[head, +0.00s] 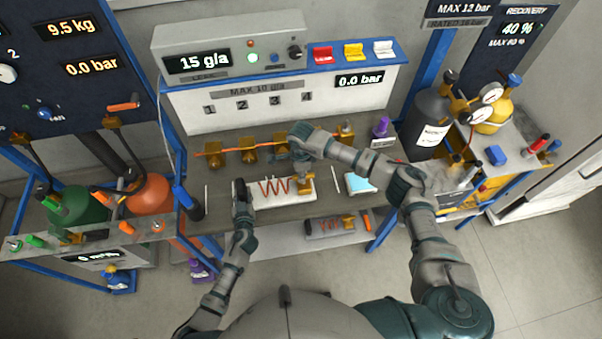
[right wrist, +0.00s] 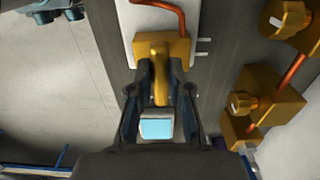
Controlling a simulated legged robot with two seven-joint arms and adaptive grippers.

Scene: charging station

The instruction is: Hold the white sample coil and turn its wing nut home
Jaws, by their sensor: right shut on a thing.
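The white sample coil (head: 270,198) lies on the bench, a white plate carrying a copper-coloured spiral. A brass block (head: 306,187) sits at its right end and also shows in the right wrist view (right wrist: 172,48). My right gripper (head: 302,172) is over this end. In the right wrist view its fingers are shut on the brass wing nut (right wrist: 160,85), one on each side. My left gripper (head: 240,191) is at the coil's left end, seemingly touching the plate. Its fingers are too dark and small to tell whether they are closed.
Brass valves on an orange pipe (head: 248,153) run behind the coil. A cyan-screened device (head: 360,182) lies to its right. Gas cylinders stand on both sides. Bare bench shows left of the coil.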

